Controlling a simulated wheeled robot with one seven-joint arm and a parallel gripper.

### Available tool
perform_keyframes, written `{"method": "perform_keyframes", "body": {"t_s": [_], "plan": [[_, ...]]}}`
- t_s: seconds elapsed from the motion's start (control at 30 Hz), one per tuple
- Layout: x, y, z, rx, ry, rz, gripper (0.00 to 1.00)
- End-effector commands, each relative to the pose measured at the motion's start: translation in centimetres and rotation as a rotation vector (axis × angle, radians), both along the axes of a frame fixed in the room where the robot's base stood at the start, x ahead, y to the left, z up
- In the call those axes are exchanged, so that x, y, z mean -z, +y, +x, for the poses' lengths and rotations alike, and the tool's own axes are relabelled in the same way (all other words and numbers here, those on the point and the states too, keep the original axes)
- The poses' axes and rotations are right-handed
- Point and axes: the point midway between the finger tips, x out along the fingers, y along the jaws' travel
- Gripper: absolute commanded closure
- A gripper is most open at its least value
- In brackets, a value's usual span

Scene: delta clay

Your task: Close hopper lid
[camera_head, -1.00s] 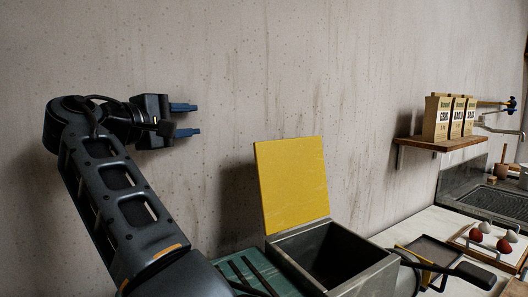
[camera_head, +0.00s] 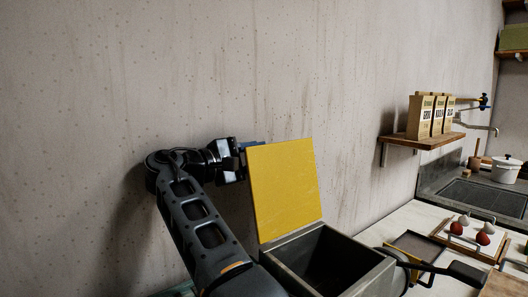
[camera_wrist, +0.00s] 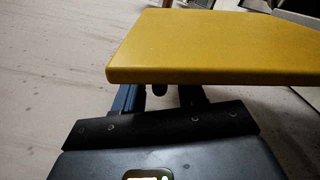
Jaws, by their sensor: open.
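The yellow hopper lid (camera_head: 285,188) stands upright, tilted slightly back, at the rear edge of the grey metal hopper (camera_head: 345,262), whose mouth is open. My gripper (camera_head: 252,146) is beside and behind the lid's upper left edge in the head view, its fingers partly hidden by the lid. In the wrist view the lid (camera_wrist: 215,45) lies across the tips of the two blue fingers of my gripper (camera_wrist: 160,92). The fingers are apart with nothing seen between them. I cannot tell whether they touch the lid.
The wall is close behind the lid. A wooden shelf (camera_head: 424,141) with several paper bags is on the wall at the right. A black handle (camera_head: 463,273), a tray of red and white round things (camera_head: 470,238) and a sink (camera_head: 486,197) are to the right.

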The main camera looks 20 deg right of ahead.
Motion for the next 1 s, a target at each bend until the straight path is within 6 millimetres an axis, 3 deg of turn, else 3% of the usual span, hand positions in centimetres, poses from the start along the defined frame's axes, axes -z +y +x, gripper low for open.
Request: {"method": "perform_keyframes", "body": {"t_s": [0.2, 0.5, 0.93, 1.0], "plan": [[-0.1, -1.9, 0.6, 0.000, 0.001, 0.000, 0.60], [0.0, -2.1, 0.7, -0.001, 0.000, 0.000, 0.60], [-0.1, -2.1, 0.7, -0.002, -0.001, 0.000, 1.00], [-0.1, -2.1, 0.7, -0.003, -0.001, -0.001, 1.00]]}}
